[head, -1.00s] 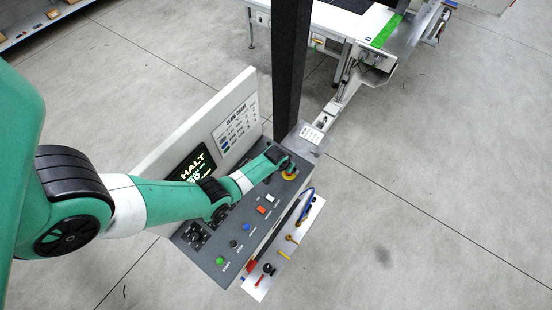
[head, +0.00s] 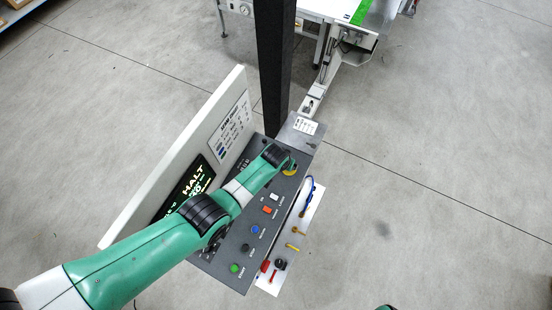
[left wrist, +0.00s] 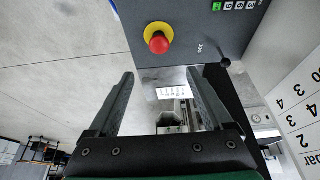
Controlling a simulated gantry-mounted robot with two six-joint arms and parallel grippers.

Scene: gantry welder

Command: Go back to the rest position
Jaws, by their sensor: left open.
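My left arm reaches in from the lower left over the grey control panel (head: 232,250). In the left wrist view my left gripper (left wrist: 164,82) is open, with nothing between its fingers. A red emergency button on a yellow ring (left wrist: 158,42) is just beyond the fingertips, apart from them. The screen (head: 190,188) behind the panel reads HALT. A small green part shows at the bottom edge of the head view; I cannot tell whether it is my right arm.
A black column (head: 274,70) stands behind the panel. A white board (head: 160,165) rises along the panel's back. A white tool shelf (head: 297,240) along the front holds several small tools. A white workbench (head: 318,8) is at the top. Floor at the right is clear.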

